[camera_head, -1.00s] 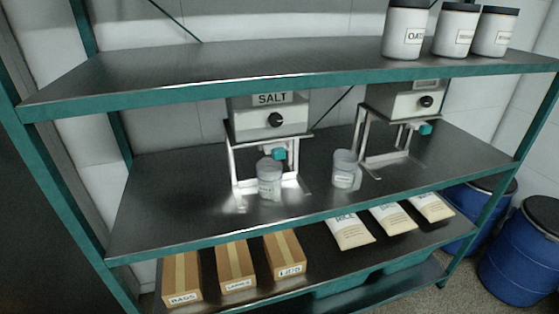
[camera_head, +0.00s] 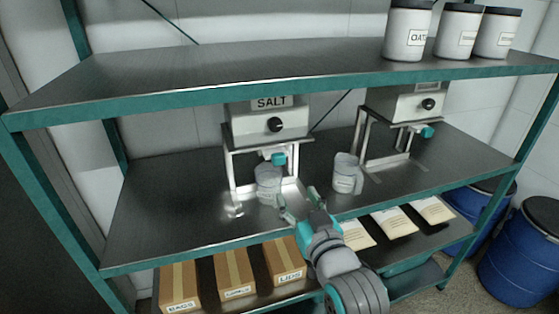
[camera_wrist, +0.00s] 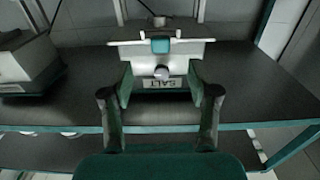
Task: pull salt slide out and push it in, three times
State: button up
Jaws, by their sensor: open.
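The salt dispenser (camera_head: 268,124), a grey box labelled SALT with a black knob, stands on a metal frame on the middle shelf. Its slide has a teal handle (camera_head: 278,158) at the front under the box. A clear jar (camera_head: 268,184) stands below it. In the wrist view the dispenser appears upside down, with the teal handle (camera_wrist: 160,46) beyond the fingertips. My gripper (camera_head: 299,201) is open and empty, in front of the dispenser, lower and right of the handle, and apart from it. It also shows in the wrist view (camera_wrist: 161,86).
A second dispenser (camera_head: 405,103) stands to the right with its own teal handle (camera_head: 427,132). Another clear jar (camera_head: 347,175) stands between them. The upper shelf (camera_head: 220,75) overhangs the dispensers. Boxes (camera_head: 235,273) and bags (camera_head: 395,220) lie on the lower shelf. Blue drums (camera_head: 525,255) stand right.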

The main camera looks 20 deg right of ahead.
aim_at(280, 161)
jog(key=w, duration=0.4)
jog(key=w+r, duration=0.1)
jog(key=w, duration=0.3)
jog(key=w+r, duration=0.1)
jog(key=w, duration=0.3)
